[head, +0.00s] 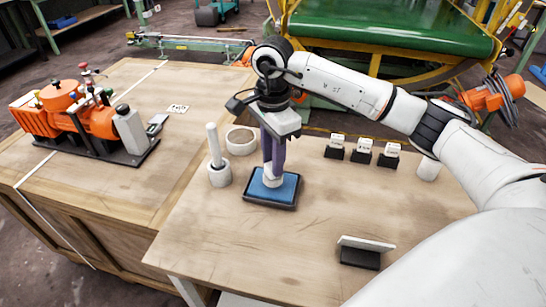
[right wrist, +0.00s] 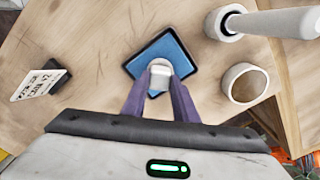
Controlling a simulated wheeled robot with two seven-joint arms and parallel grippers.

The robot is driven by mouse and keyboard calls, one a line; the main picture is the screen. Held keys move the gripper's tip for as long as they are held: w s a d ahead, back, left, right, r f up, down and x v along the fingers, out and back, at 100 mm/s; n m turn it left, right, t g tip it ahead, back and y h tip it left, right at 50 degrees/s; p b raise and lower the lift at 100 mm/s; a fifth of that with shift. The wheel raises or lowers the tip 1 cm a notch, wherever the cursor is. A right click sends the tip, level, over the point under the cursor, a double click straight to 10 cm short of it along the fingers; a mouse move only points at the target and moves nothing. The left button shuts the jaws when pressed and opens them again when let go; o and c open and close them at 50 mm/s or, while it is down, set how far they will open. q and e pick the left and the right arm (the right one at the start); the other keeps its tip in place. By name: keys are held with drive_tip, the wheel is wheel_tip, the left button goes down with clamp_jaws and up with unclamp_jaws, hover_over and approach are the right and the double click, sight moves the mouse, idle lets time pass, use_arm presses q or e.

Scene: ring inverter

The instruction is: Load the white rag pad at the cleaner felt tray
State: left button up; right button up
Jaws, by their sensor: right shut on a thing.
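The cleaner felt tray (head: 256,203) is a dark-rimmed square with a blue felt, lying on the front wooden table. It also shows in the right wrist view (right wrist: 131,66). My right gripper (head: 272,175) points down over the felt, its purple fingers shut on a small white rounded piece (right wrist: 160,66), seemingly the white rag pad. In the head view the piece (head: 272,182) is low over the middle of the felt; I cannot tell whether it touches. The fingers hide part of the piece and tray. My left gripper is not in view.
Left of the tray stands a white cup with an upright white rod (head: 213,150), and a white ring (head: 241,141) lies behind. Several labelled black holders (head: 362,152) stand at right, with a black-and-white stand (head: 362,255) in front. An orange machine (head: 92,125) occupies the left table.

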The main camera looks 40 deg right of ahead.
drive_tip(key=shift+f+b, duration=0.45)
drive_tip(key=shift+f, duration=0.1)
idle(1.7)
drive_tip(key=shift+r+p, duration=2.35)
drive_tip(key=shift+r, duration=1.15)
